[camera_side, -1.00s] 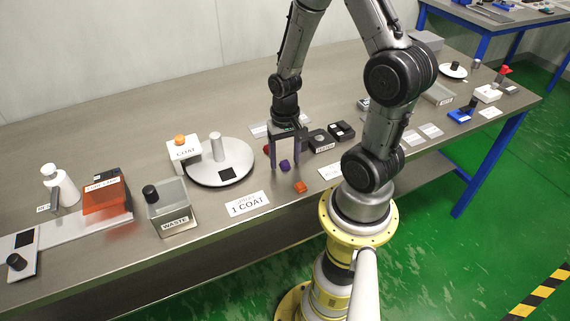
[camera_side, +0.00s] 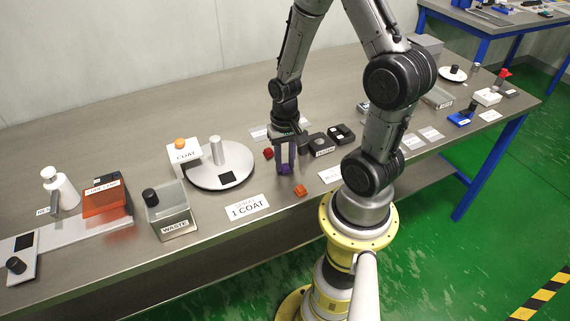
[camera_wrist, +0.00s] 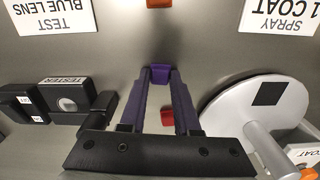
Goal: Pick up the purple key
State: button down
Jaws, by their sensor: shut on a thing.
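The purple key (camera_side: 285,169) is a small purple block low between my gripper's fingertips, at the table surface. In the wrist view the purple key (camera_wrist: 160,73) shows at the tips of the two fingers. My gripper (camera_side: 285,166) points down and is shut on the purple key; its fingertips also show in the wrist view (camera_wrist: 160,74). The fingers partly hide the key. I cannot tell whether the key is clear of the table.
A red key (camera_side: 268,153) lies behind left of my gripper, an orange key (camera_side: 300,190) in front. A round plate (camera_side: 235,180) with a grey post stands left. A black tester (camera_side: 321,145) stands right. A waste bin (camera_side: 178,222) is farther left.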

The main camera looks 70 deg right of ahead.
aim_at(284, 165)
jog(key=shift+r, duration=0.45)
notch_tip(284, 165, up, 2)
jog(key=shift+w+r, duration=0.1)
jog(key=shift+r, duration=0.05)
jog(key=s+a+r, duration=0.7)
jog(key=s+r, duration=0.2)
jog(key=s, duration=0.3)
jog(key=shift+r, duration=0.4)
